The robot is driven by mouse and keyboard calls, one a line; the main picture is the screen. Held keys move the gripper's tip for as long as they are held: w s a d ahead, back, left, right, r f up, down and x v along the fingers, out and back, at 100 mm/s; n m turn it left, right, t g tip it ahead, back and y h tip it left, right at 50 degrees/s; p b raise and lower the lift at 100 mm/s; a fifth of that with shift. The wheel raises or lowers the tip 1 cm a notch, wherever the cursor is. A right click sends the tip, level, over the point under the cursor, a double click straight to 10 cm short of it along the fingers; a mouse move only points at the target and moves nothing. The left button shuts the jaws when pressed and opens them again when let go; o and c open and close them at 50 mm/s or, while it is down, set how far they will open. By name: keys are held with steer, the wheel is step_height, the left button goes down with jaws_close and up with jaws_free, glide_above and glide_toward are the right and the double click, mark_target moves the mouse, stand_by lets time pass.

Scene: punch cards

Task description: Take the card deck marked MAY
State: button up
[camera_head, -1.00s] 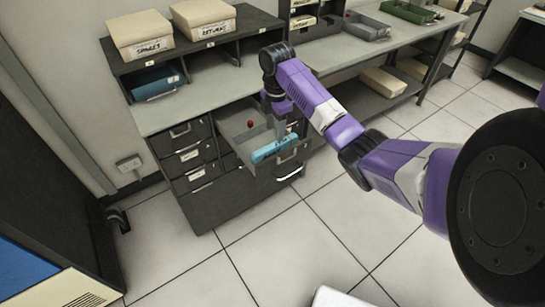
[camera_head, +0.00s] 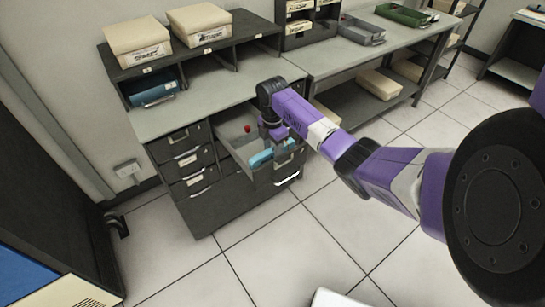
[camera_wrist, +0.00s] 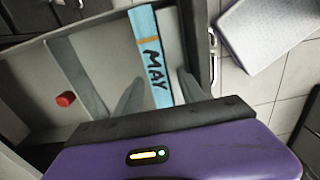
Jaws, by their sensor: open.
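The card deck marked MAY (camera_wrist: 152,62) is a light blue block with an orange band and dark lettering. It lies in the open grey drawer (camera_wrist: 62,48), along the drawer's right side in the wrist view. In the head view the deck (camera_head: 262,158) shows as a blue strip near the drawer front, partly hidden by my gripper (camera_head: 272,146). In the wrist view my gripper (camera_wrist: 160,92) is open, its two grey fingers appearing on either side of the deck's near end. I cannot tell whether they touch it.
A small red object (camera_wrist: 66,99) is in the drawer, left of the deck. The drawer belongs to a dark cabinet (camera_head: 215,208) under a grey counter (camera_head: 190,112).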

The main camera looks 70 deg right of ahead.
jaws_close()
steer(key=shift+r, duration=0.15)
